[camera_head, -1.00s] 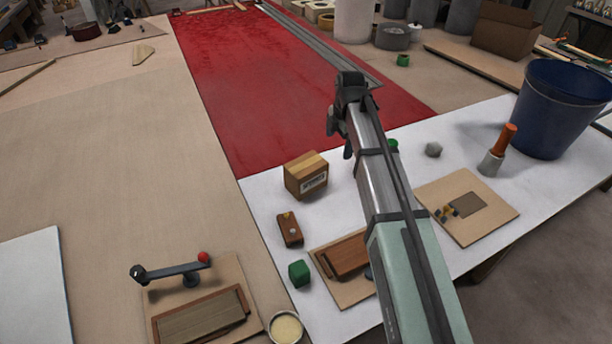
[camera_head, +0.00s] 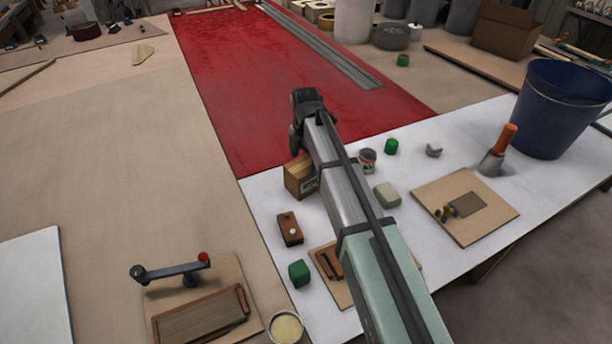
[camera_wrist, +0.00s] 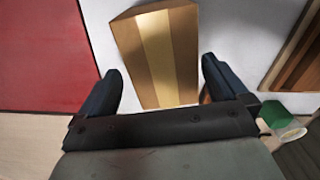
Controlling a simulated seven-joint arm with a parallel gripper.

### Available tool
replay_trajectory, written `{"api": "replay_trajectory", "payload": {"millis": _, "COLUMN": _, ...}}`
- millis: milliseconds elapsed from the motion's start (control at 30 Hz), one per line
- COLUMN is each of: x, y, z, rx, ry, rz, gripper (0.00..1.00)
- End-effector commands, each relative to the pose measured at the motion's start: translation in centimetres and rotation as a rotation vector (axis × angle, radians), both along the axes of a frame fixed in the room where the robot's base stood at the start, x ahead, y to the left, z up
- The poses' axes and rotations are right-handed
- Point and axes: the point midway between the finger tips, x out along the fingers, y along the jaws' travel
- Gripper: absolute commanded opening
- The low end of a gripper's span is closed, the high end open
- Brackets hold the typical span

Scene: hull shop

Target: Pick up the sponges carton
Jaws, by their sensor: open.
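The sponges carton, taken to be the brown cardboard box with a tape strip (camera_head: 297,178), stands on the white table area, partly hidden by my arm in the head view. In the wrist view the carton (camera_wrist: 158,55) lies ahead of and between the fingers, apart from them, with its tape strip running away from me. My gripper (camera_wrist: 160,85) is open and empty. In the head view my gripper (camera_head: 300,140) is above and just behind the carton; its fingertips are hard to make out there.
Near the carton are a brown block (camera_head: 289,229), a green cube (camera_head: 299,272), a small tin (camera_head: 367,160) and a pale block (camera_head: 387,194). A blue bucket (camera_head: 560,110) stands far right. The red panel (camera_head: 290,80) behind is mostly clear.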

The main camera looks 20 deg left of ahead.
Motion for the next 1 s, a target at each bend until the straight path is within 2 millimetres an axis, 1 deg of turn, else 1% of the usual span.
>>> {"api": "replay_trajectory", "payload": {"millis": 100, "x": 0.0, "y": 0.0, "z": -0.9, "rx": 0.001, "ry": -0.001, "rz": 0.0, "gripper": 1.0}}
{"api": "replay_trajectory", "payload": {"millis": 367, "x": -0.1, "y": -0.1, "z": -1.8, "rx": 0.0, "ry": 0.0, "rz": 0.0, "gripper": 1.0}}
{"api": "replay_trajectory", "payload": {"millis": 467, "x": -0.1, "y": -0.2, "z": -2.7, "rx": 0.0, "ry": 0.0, "rz": 0.0, "gripper": 1.0}}
{"api": "replay_trajectory", "payload": {"millis": 700, "x": -0.2, "y": -0.3, "z": -5.7, "rx": 0.0, "ry": 0.0, "rz": 0.0, "gripper": 1.0}}
{"api": "replay_trajectory", "payload": {"millis": 767, "x": -0.2, "y": -0.3, "z": -6.2, "rx": 0.0, "ry": 0.0, "rz": 0.0, "gripper": 1.0}}
{"api": "replay_trajectory", "payload": {"millis": 1000, "x": -0.2, "y": -0.3, "z": -6.4, "rx": 0.001, "ry": -0.001, "rz": 0.0, "gripper": 1.0}}
